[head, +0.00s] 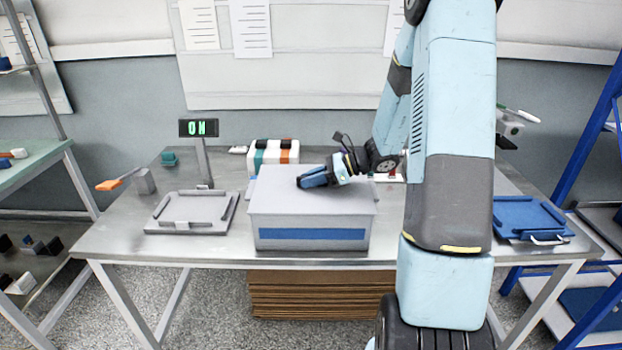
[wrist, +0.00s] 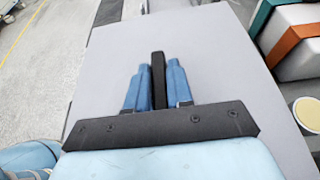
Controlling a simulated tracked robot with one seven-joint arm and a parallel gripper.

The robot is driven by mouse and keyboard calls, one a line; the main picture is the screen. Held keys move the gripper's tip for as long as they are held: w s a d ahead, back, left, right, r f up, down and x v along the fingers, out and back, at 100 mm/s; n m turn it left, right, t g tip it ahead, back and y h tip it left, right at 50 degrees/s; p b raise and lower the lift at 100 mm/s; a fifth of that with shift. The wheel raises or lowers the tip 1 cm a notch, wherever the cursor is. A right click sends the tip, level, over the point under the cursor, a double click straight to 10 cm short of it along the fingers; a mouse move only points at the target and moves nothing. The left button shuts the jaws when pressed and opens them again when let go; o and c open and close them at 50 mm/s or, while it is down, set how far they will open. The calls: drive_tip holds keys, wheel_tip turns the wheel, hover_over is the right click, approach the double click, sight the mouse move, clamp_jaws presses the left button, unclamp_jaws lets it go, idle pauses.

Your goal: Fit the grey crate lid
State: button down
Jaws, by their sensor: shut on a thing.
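The grey crate (head: 262,243) with a blue band across its front stands at the front middle of the bench. The grey lid (head: 275,195) lies flat over the crate's top, its edge slightly overhanging; whether it is fully seated I cannot tell. In the wrist view the lid (wrist: 215,60) fills most of the picture. My gripper (head: 306,180) is over the lid, its blue fingers shut on the lid's upright black handle (wrist: 158,72). The fingers (wrist: 158,88) also show in the wrist view, one on each side of the handle. The crate's inside is hidden.
A grey frame-like tray (head: 158,227) lies left of the crate, near an orange-handled lever (head: 109,185). An "ON" display (head: 198,128) and a striped box (head: 274,145) stand behind. A blue tray (head: 528,214) lies at the right. My arm hides the bench between.

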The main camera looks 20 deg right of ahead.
drive_tip(key=c, duration=0.9)
unclamp_jaws()
drive_tip(key=v, duration=1.3)
drive_tip(key=shift+d+r, duration=0.2)
drive_tip(key=shift+d, duration=0.1)
drive_tip(key=s+a+r+n+h, duration=0.3)
drive_tip(key=s+r+n+h, duration=0.1)
drive_tip(key=s+n, duration=0.3)
drive_tip(key=s+a+r+n+t+h, duration=0.1)
drive_tip(key=s+a+r+n+h, duration=0.3)
drive_tip(key=s, duration=0.5)
drive_tip(key=s+a+r+n+h, duration=0.4)
drive_tip(key=s+r+n, duration=0.4)
drive_tip(key=n, duration=0.2)
drive_tip(key=shift+s+a+n+h, duration=0.2)
drive_tip(key=shift+s+n+h, duration=0.15)
drive_tip(key=shift+h, duration=0.15)
